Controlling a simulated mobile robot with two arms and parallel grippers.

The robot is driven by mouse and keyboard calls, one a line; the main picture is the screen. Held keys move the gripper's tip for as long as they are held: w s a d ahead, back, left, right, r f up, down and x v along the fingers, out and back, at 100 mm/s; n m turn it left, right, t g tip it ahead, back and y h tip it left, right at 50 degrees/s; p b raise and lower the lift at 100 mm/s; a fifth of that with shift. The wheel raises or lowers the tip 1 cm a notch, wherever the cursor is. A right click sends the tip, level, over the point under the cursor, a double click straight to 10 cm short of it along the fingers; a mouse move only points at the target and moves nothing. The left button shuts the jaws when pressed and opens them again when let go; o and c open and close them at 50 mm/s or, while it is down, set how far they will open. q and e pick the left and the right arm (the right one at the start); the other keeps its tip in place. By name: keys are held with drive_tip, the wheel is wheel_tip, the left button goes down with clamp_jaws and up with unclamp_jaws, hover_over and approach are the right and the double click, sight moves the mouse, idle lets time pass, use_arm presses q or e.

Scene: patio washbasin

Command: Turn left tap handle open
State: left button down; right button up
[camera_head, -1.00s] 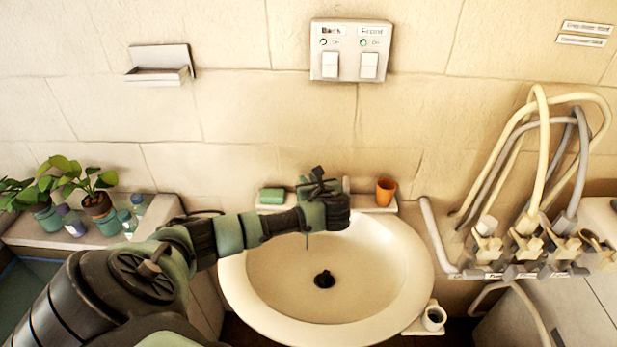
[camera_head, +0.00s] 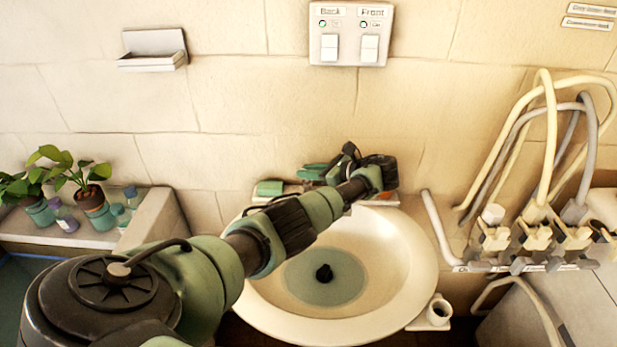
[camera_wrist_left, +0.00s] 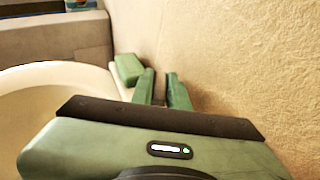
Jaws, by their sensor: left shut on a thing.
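The white oval basin (camera_head: 395,270) stands against the wall, with bluish water around its dark drain (camera_head: 324,273). My left arm reaches across it from the lower left. My left gripper (camera_head: 314,172) is at the back rim, its fingers pointing left along the wall. In the left wrist view its green fingers (camera_wrist_left: 161,88) stand a little apart, close to the wall. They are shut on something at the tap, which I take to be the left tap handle. The handle and tap are hidden by the gripper. My right gripper is not in view.
A green soap bar (camera_head: 269,188) lies on the ledge just left of the fingers. Potted plants and bottles (camera_head: 66,218) stand at the far left. Hoses and valves (camera_head: 535,235) crowd the right. A small cup (camera_head: 438,312) is by the basin's front right.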

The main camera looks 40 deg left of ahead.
use_arm(q)
drive_tip(key=shift+r, duration=0.1)
idle(0.4)
drive_tip(key=c, duration=1.4)
unclamp_jaws()
drive_tip(key=shift+a, duration=0.1)
drive_tip(key=shift+b+v, duration=0.75)
drive_tip(key=shift+v, duration=3.15)
